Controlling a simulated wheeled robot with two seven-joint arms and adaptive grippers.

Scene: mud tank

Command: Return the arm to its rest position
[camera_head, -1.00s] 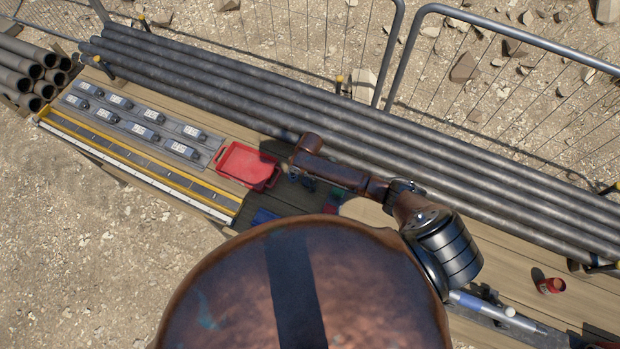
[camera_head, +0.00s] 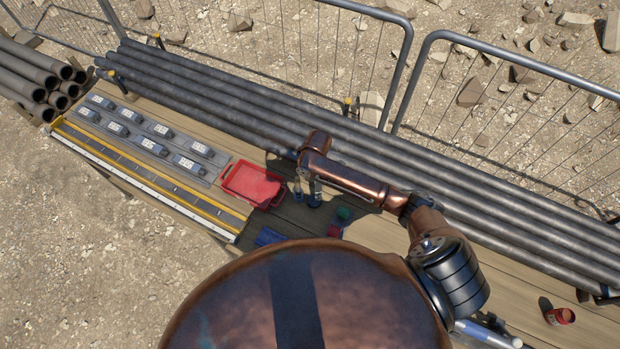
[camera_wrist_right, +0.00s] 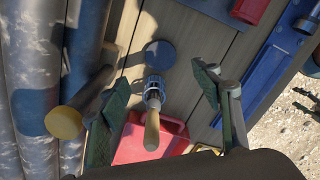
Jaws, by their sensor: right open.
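My right arm comes in from the right in the head view, and its open gripper (camera_head: 308,194) hangs above the worktable beside the red tray. In the right wrist view the two dark green fingers of the gripper (camera_wrist_right: 160,85) are spread apart. A wooden-handled tool with a blue and metal collar (camera_wrist_right: 152,110) shows between them, and neither finger visibly touches it. Below it is part of the red tray (camera_wrist_right: 140,148). My left gripper is not in view.
Long grey pipes (camera_head: 450,185) run along the table's back, before a wire fence (camera_head: 500,60). The red tray (camera_head: 252,186) is left of the gripper; several labelled devices (camera_head: 150,146) lie farther left. A red can (camera_head: 560,316) stands at right. A blue disc (camera_wrist_right: 160,54) lies on the planks.

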